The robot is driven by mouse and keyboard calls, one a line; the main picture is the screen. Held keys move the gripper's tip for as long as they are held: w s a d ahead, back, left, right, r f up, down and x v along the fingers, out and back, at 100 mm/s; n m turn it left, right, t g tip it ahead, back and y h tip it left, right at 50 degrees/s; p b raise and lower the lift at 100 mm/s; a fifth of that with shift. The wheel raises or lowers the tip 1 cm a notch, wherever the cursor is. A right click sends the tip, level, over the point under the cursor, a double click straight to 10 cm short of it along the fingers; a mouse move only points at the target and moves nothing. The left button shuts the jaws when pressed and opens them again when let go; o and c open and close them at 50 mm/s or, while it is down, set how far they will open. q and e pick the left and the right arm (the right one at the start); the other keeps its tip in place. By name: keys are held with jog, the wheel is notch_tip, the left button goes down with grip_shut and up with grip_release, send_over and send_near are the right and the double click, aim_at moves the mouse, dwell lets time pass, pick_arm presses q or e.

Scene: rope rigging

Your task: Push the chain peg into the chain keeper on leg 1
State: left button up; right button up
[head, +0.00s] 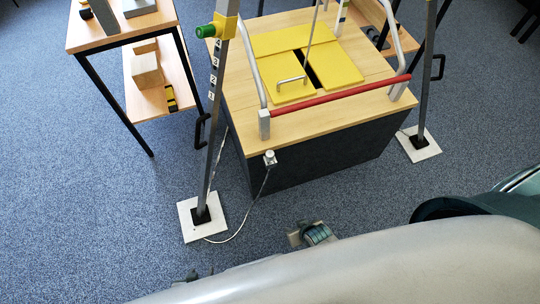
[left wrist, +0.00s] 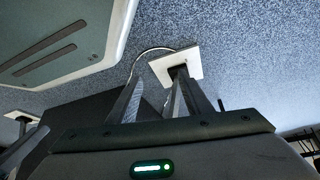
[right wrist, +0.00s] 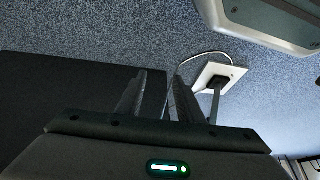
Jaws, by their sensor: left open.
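Leg 1, taken to be the left leg (head: 213,120) with a number strip, stands on a white foot plate (head: 187,222). A thin pale cord or chain (head: 240,228) runs from beside the plate up to a small pale fitting (head: 270,158) at the table's front corner, possibly the chain peg. I cannot make out the keeper. My left gripper (left wrist: 160,78) is open and empty, with the foot plate (left wrist: 160,68) beyond it. My right gripper (right wrist: 160,76) is open and empty, with the foot plate (right wrist: 230,72) beyond at right. Neither gripper is clear in the head view.
A wooden-topped table (head: 240,110) with yellow panels (head: 290,42) and a red bar (head: 340,95) stands behind leg 1. A shelf unit (head: 85,37) stands at the left. Another leg's foot plate (head: 418,152) is at the right.

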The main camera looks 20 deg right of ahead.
jog(key=w+a+r+m+g+p, duration=0.1)
jog(key=w+r+m, duration=0.2)
jog(key=w+r, duration=0.8)
notch_tip(320, 180, up, 23)
jog(key=m+g+h+p, duration=0.1)
jog(key=m+g+p, duration=0.1)
jog(key=m+g, duration=0.25)
send_over(271, 153)
pick_arm(q)
jog(key=shift+d+r+t+h, duration=0.3)
jog(key=shift+d+r+t, duration=0.5)
jog(key=shift+d+r, duration=0.15)
pick_arm(e)
jog(key=shift+r+m+t, duration=0.15)
jog(key=shift+m+t, duration=0.2)
jog(key=shift+m, duration=0.1)
notch_tip(271, 153, down, 12)
jog(key=shift+r, duration=0.2)
jog(key=shift+f, duration=0.35)
pick_arm(q)
jog(key=shift+w+d+r, duration=0.25)
jog(key=shift+w+r, duration=0.1)
jog(key=shift+w, duration=0.4)
jog(key=shift+s+f, duration=0.1)
jog(key=shift+s, duration=0.15)
